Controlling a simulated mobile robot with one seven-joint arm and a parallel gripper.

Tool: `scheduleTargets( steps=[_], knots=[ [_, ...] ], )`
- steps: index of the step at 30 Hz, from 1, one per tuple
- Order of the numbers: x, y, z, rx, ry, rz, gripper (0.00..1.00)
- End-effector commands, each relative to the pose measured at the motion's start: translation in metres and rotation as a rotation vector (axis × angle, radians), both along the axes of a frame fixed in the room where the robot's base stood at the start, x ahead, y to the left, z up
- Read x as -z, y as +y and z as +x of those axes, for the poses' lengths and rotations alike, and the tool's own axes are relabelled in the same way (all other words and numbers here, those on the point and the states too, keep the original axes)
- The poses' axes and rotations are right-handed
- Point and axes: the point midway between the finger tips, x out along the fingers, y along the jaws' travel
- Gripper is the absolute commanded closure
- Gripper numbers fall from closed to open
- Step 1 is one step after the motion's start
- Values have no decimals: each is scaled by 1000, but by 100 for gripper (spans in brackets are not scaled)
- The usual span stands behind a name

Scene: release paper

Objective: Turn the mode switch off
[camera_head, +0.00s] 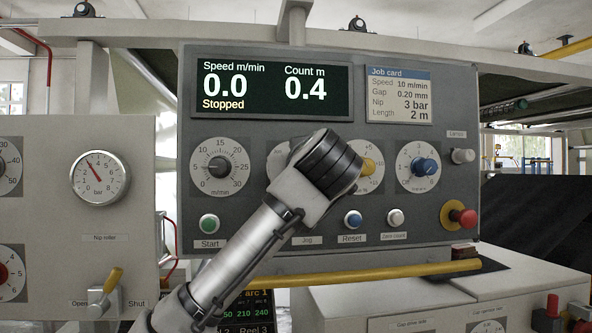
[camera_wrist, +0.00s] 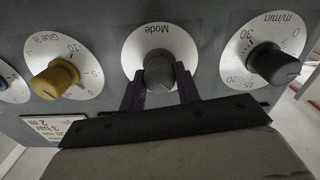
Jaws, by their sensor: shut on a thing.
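The mode switch is a dark grey knob (camera_wrist: 159,73) on a white round dial marked "Mode", upside down in the wrist view. My gripper (camera_wrist: 160,90) has one dark finger on each side of the knob and is shut on it. The knob's pointer and its position marks are hard to make out. In the head view my wrist and gripper (camera_head: 325,165) cover the knob, and only the left edge of its white dial (camera_head: 279,160) shows.
A black speed knob (camera_head: 219,166) is left of the mode dial; a yellow glue knob (camera_head: 369,167) and a blue knob (camera_head: 424,167) are right. Below are a green Start button (camera_head: 209,223), a blue Reset button (camera_head: 353,219) and a red stop button (camera_head: 466,217). The display (camera_head: 272,90) reads "0.0", "Stopped".

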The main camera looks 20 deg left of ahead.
Motion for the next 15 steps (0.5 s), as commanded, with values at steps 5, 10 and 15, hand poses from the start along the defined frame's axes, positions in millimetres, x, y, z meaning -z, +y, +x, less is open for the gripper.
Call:
scheduleTargets(
  steps=[5,10,15],
  knots=[
    [4,-2,2,8,38,54,91],
    [3,-1,2,5,94,135,91],
    [1,-1,1,2,161,237,91]
  ],
)
